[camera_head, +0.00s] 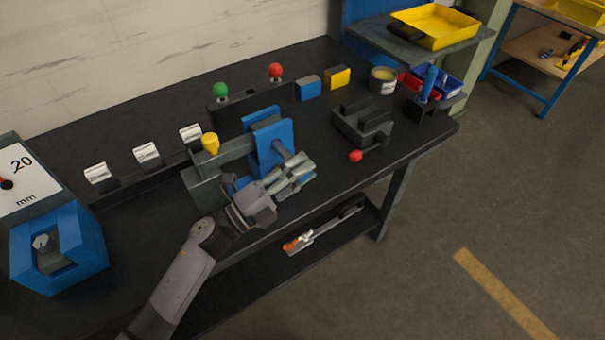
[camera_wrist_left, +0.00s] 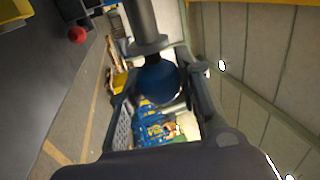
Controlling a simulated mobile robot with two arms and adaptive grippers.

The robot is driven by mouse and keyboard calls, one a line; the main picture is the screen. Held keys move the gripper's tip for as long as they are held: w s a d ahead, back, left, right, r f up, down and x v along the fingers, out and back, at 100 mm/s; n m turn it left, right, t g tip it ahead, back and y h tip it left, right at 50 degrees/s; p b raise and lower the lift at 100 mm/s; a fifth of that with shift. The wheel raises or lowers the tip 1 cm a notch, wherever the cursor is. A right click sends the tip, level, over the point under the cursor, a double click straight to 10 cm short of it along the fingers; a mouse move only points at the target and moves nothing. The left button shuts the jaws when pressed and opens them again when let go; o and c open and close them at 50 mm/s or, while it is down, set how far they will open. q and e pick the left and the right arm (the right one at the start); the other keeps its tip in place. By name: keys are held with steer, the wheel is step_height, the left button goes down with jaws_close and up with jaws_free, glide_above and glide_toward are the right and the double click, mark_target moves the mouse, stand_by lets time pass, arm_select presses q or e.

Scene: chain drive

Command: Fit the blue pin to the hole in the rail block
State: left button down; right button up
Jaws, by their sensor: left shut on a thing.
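My left gripper (camera_head: 292,172) is shut on the blue pin, close in front of a blue upright plate (camera_head: 272,146) on the bench. In the left wrist view the pin's round blue head (camera_wrist_left: 158,80) sits between the two fingers of the left gripper (camera_wrist_left: 160,95). Its grey collar and shaft (camera_wrist_left: 143,20) point away past the top edge. In the head view the fingers mostly hide the pin, and a short grey shaft shows at the plate. I cannot tell whether the shaft is in a hole. The rail block is not clearly identifiable. My right gripper is not in view.
A grey block with a yellow knob (camera_head: 210,143) stands left of the plate. A black block (camera_head: 248,108) carries green and red balls behind. A dark fixture (camera_head: 362,124) and a red ball (camera_head: 355,156) are to the right. Bare bench lies near the front right.

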arm_select(q)
steer(key=shift+w+a, duration=0.45)
steer(key=shift+w, duration=0.25)
steer(key=c, duration=1.1)
jaws_free()
steer(key=shift+r, duration=0.1)
steer(key=shift+s+a+f, duration=0.1)
steer(key=shift+a+f, duration=0.1)
steer(key=v, duration=1.1)
steer(key=shift+a+f, duration=0.1)
steer(key=shift+a, duration=0.2)
steer(key=shift+s+d, duration=0.1)
steer(key=shift+s, duration=0.15)
